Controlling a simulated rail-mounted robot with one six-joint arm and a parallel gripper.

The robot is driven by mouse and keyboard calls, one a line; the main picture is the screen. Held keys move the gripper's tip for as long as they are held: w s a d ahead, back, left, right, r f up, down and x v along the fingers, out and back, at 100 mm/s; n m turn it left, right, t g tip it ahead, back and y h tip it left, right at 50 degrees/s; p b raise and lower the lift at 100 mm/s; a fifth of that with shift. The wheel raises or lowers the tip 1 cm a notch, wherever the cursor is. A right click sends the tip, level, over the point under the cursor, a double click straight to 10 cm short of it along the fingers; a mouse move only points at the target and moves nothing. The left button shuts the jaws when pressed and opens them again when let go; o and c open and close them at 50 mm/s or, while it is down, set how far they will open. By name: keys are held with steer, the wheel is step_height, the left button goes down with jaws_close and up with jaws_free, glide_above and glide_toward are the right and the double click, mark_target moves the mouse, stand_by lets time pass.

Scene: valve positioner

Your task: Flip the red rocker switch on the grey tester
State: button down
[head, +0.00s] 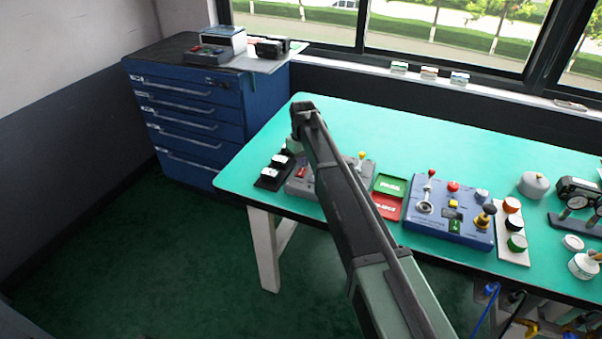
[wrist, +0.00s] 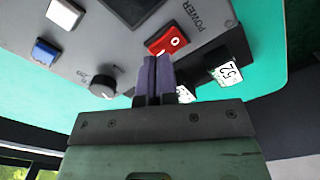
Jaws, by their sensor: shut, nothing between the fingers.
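The grey tester (head: 330,184) lies near the left front of the green bench, partly hidden behind my arm. Its red rocker switch (head: 302,172) is on the left part of its top. In the wrist view the red rocker switch (wrist: 167,41) sits beside the word POWER on the grey tester (wrist: 95,55). It carries a white ring mark and a white bar mark. My gripper (wrist: 157,60) is shut and empty. Its fingertips are at the rocker's near edge in the picture; I cannot tell whether they touch it.
On the tester are a black knob (wrist: 102,86), a blue button (wrist: 45,52), a white button (wrist: 64,12) and a dark screen (wrist: 132,8). A black block with white tags (head: 273,172) lies left of the tester.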

steer(key=shift+f+b, duration=0.8)
steer(key=shift+f, duration=0.05)
stand_by(0.3)
step_height(320, 180, up, 7)
steer(key=p, duration=0.7)
steer(key=shift+r, duration=0.1)
